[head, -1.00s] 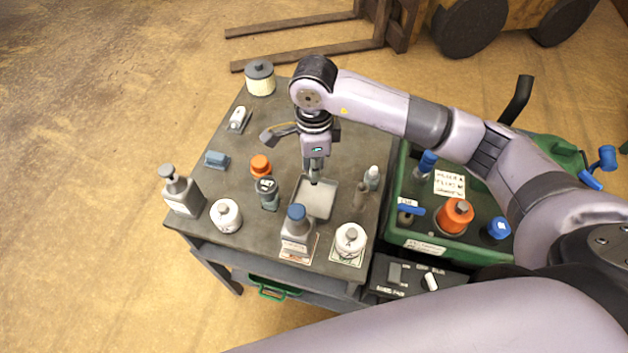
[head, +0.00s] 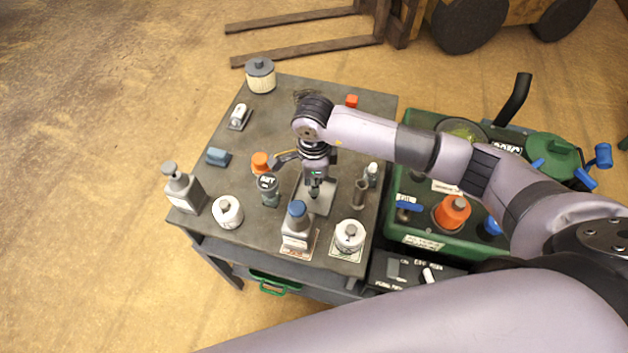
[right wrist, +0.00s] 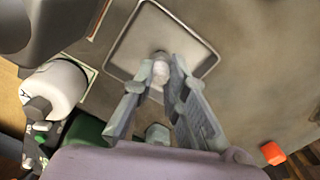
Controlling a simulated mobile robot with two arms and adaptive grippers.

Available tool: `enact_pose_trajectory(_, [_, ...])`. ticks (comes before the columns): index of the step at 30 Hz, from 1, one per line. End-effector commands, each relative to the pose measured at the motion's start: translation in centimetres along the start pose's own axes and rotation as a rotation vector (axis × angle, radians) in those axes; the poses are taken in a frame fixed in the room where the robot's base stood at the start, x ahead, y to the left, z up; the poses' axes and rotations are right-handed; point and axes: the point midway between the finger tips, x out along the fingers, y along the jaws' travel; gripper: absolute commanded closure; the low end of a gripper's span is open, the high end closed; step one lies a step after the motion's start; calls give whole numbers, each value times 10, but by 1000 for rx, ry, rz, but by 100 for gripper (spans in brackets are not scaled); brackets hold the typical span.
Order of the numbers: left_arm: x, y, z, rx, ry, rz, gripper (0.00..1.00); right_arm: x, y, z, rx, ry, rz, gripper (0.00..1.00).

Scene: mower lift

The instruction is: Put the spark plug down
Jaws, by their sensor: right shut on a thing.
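My right gripper (head: 315,190) points down over a shallow grey tray (head: 325,206) on the cart top. It is shut on the spark plug (right wrist: 161,72), a small whitish piece between its fingertips in the right wrist view, where the gripper (right wrist: 158,78) also shows. The plug is over the tray (right wrist: 150,32) in that view; I cannot tell whether it touches the tray floor. In the head view the plug is too small and covered to make out. My left gripper is not in view.
Around the tray on the cart stand a grey bottle with a blue cap (head: 297,222), a white canister (head: 349,236), a dark cylinder (head: 268,190) and a small tube (head: 359,194). A green machine (head: 420,235) stands right of the cart.

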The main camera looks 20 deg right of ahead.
Motion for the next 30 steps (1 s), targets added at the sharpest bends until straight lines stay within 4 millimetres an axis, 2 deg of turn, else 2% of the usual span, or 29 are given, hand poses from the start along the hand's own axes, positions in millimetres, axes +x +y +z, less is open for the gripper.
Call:
enact_pose_trajectory(1, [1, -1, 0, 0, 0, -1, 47, 1, 0, 0, 0, 0, 0, 85])
enact_pose_trajectory(9, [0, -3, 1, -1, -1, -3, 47, 0, 0, 0, 0, 0, 0, 67])
enact_pose_trajectory(21, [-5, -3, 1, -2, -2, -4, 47, -6, 0, 0, 0, 0, 0, 67])
enact_pose_trajectory(22, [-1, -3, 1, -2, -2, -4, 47, -7, -1, 0, 0, -1, -2, 67])
enact_pose_trajectory(26, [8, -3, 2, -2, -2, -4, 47, -28, -1, 0, -3, -2, -6, 67])
enact_pose_trajectory(30, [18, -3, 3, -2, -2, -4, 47, -60, -2, 0, -1, -3, -7, 67])
